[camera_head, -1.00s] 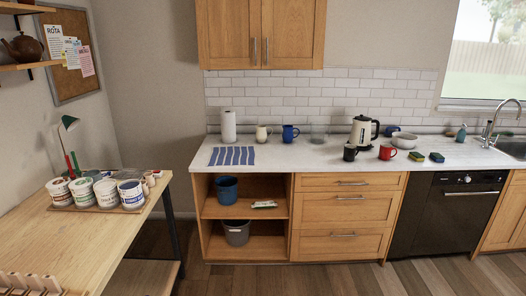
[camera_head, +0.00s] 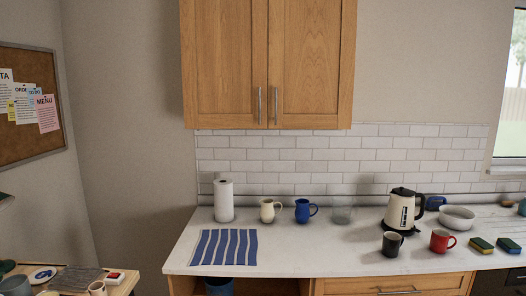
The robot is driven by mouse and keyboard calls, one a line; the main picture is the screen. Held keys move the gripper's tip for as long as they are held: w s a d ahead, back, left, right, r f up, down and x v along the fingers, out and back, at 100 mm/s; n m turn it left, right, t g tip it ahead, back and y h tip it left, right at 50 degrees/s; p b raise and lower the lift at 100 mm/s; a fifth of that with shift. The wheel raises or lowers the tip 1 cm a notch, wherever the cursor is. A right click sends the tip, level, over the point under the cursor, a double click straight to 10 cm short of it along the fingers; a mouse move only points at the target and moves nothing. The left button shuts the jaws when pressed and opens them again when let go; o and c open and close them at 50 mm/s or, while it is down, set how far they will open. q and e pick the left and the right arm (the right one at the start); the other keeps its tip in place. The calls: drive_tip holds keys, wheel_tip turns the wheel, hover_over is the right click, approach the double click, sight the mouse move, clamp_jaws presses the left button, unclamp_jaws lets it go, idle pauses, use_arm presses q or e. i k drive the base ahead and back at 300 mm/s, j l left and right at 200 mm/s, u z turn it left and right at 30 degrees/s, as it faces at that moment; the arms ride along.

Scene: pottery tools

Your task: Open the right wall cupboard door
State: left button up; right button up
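The wooden wall cupboard hangs above the tiled backsplash in the upper middle. Its right door (camera_head: 312,60) and left door (camera_head: 224,65) both look closed. Each has a vertical metal bar handle near the centre seam; the right door's handle (camera_head: 276,105) is right beside the left door's handle (camera_head: 260,105). The cupboard's top is cut off by the picture's edge. Neither of my grippers is in view.
A worktable (camera_head: 124,286) is at lower left.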

sight(311, 44)
drive_tip(key=i+l+u, duration=0.35)
drive_tip(key=i, duration=0.2)
drive_tip(key=i+l+u, duration=0.3)
drive_tip(key=i+l, duration=0.15)
drive_tip(key=i+l+u, duration=0.15)
drive_tip(key=i+l, duration=0.15)
drive_tip(key=i+l+u, duration=0.15)
drive_tip(key=l, duration=0.4)
drive_tip(key=i, duration=0.1)
